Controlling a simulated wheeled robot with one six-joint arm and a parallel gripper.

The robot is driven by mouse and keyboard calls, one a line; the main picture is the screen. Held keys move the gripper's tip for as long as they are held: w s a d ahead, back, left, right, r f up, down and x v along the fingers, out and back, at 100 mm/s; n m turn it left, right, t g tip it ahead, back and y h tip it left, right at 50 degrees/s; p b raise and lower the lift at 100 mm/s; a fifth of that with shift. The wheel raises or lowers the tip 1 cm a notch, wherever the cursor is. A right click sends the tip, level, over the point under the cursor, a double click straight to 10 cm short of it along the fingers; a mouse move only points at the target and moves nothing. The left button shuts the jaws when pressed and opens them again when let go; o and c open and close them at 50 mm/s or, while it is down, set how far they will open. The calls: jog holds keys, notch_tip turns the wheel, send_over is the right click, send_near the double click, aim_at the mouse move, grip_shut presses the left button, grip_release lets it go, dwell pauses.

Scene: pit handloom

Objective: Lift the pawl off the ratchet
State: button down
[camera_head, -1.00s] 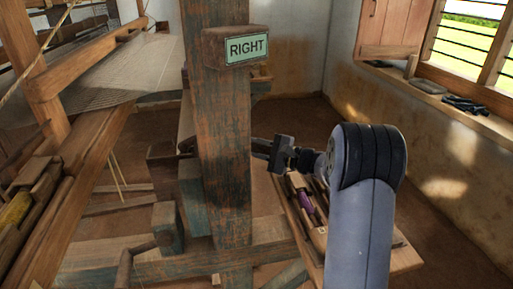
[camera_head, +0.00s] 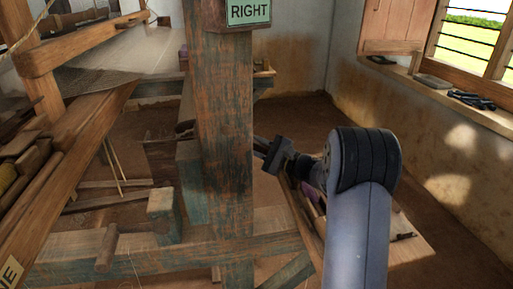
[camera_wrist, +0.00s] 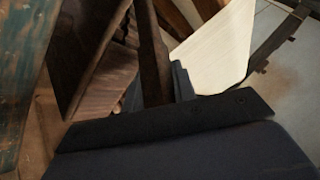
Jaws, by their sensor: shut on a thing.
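My gripper (camera_head: 262,146) reaches behind the right side of the upright wooden post (camera_head: 222,150) in the head view, so its fingertips are partly hidden there. In the wrist view my gripper (camera_wrist: 158,92) is shut on a narrow dark brown wooden bar, which looks like the pawl (camera_wrist: 152,50). The bar runs up the picture from between the dark fingers. A dark curved piece with notches (camera_wrist: 272,45) shows at the right of the wrist view; I cannot tell whether it is the ratchet. Contact between pawl and ratchet is not visible.
The post carries a green RIGHT sign (camera_head: 249,11). A low wooden beam (camera_head: 150,255) crosses in front. A wooden tray (camera_head: 408,258) with small items lies below my arm. Pale cloth (camera_head: 130,50) stretches on the loom at left. Floor at right is open towards the window wall.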

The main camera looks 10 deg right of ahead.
jog(key=shift+a+f, duration=0.15)
jog(key=c, duration=1.2)
grip_release()
jog(key=shift+o, duration=0.2)
jog(key=v, duration=1.1)
jog(key=shift+p, duration=0.3)
jog(key=shift+f, duration=0.1)
